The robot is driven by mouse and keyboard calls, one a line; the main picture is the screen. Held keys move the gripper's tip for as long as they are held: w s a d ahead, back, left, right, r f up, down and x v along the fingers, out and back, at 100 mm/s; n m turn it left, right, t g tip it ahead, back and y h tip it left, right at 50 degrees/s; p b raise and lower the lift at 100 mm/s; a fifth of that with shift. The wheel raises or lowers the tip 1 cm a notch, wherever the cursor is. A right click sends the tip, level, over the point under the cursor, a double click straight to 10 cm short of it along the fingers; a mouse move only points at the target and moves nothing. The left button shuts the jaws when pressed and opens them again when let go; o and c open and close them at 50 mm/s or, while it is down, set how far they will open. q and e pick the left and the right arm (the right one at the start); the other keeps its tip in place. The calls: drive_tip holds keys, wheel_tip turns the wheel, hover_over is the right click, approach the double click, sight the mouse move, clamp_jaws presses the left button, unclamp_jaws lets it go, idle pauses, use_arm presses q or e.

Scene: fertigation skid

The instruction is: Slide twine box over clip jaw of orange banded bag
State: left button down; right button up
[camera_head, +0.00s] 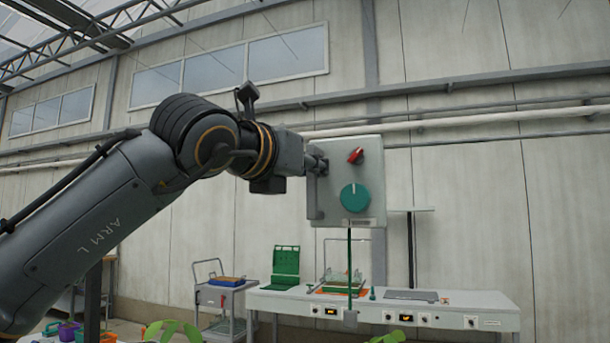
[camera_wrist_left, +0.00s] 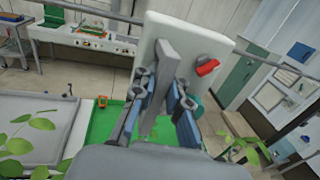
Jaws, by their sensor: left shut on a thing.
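A light grey box (camera_head: 372,180) with a green dial and a red knob, likely the twine box, is at the left gripper in the head view. My left gripper (camera_head: 318,165) is shut on it from the left, mostly seen edge-on. In the left wrist view, the fingers (camera_wrist_left: 160,105) close on a grey bar or handle on the box's pale face (camera_wrist_left: 190,45); the red knob shows at its right. A green line (camera_head: 349,260) runs down below the box to a small grey block (camera_head: 350,318). I cannot make out the orange banded bag or its clip jaw. My right gripper is out of view.
A white bench (camera_head: 460,303) with an open green case (camera_head: 286,266) and a tray stands beyond. A grey cart (camera_head: 222,300) is left of it. Green leaves (camera_wrist_left: 240,145) and a green surface (camera_wrist_left: 95,155) lie below the left gripper.

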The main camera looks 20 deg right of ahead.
use_arm(q)
drive_tip(key=shift+f, duration=0.25)
drive_tip(key=c, duration=1.4)
unclamp_jaws()
drive_tip(key=shift+s+a+r, duration=0.1)
drive_tip(key=shift+o, duration=0.2)
drive_tip(key=shift+s+a+r, duration=0.1)
drive_tip(key=shift+a+r, duration=0.05)
drive_tip(key=v, duration=1.2)
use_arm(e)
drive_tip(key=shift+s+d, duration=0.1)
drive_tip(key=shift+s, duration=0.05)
